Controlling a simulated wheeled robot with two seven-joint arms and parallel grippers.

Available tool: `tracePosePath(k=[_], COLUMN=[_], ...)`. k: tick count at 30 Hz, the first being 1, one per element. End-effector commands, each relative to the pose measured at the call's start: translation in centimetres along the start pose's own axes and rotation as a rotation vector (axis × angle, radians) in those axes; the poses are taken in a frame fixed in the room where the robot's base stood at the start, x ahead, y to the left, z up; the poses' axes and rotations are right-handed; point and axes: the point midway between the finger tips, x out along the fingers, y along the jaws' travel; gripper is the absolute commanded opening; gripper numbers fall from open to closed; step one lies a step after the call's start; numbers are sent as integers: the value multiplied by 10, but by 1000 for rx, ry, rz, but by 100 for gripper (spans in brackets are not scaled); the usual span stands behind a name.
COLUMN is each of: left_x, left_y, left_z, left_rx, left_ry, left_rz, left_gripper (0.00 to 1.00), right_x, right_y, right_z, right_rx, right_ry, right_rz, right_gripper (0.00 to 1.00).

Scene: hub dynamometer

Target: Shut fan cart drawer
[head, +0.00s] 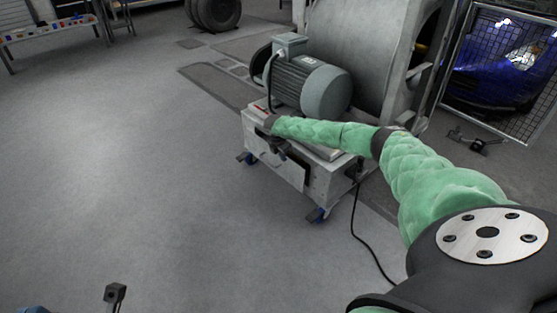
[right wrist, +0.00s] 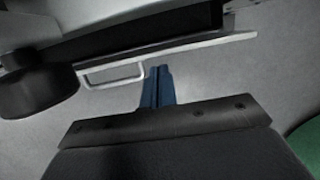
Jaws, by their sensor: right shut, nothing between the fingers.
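The fan cart (head: 321,188) is a pale box on blue castors in the middle of the head view. In the right wrist view its drawer (right wrist: 212,40) shows as a pale front edge with a dark gap behind it, so it stands partly open. A pale bar handle (right wrist: 112,75) sticks out from the drawer front. My right gripper (head: 284,154) is at the cart's front, partly hidden by my arm in the head view. Its blue fingers (right wrist: 158,88) are together and empty, just beside the handle; I cannot tell whether they touch the drawer.
A grey motor (head: 312,86) sits on top of the cart, in front of a large grey housing (head: 365,45). A black cable (head: 358,228) runs down to the floor at the cart's right. A mesh guard (head: 500,75) stands at the right. The floor left of the cart is clear.

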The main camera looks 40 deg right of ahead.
Motion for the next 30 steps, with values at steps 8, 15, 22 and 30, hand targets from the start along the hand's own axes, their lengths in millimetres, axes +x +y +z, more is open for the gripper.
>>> tracePosePath(k=[8,15,22,30], left_x=[0,2,6,4], left_y=[0,0,0,-1], left_z=[0,1,0,-1], left_rx=[-4,-3,11,16], left_ry=[3,3,1,-3], left_rz=[-1,0,7,7], left_gripper=[0,0,0,0], right_x=[1,2,10,12], right_y=[0,0,0,-1], right_z=[4,12,43,50], right_rx=[0,2,3,1], right_ry=[1,1,2,-1], right_rz=[0,0,-1,-1], right_gripper=[0,0,0,0])
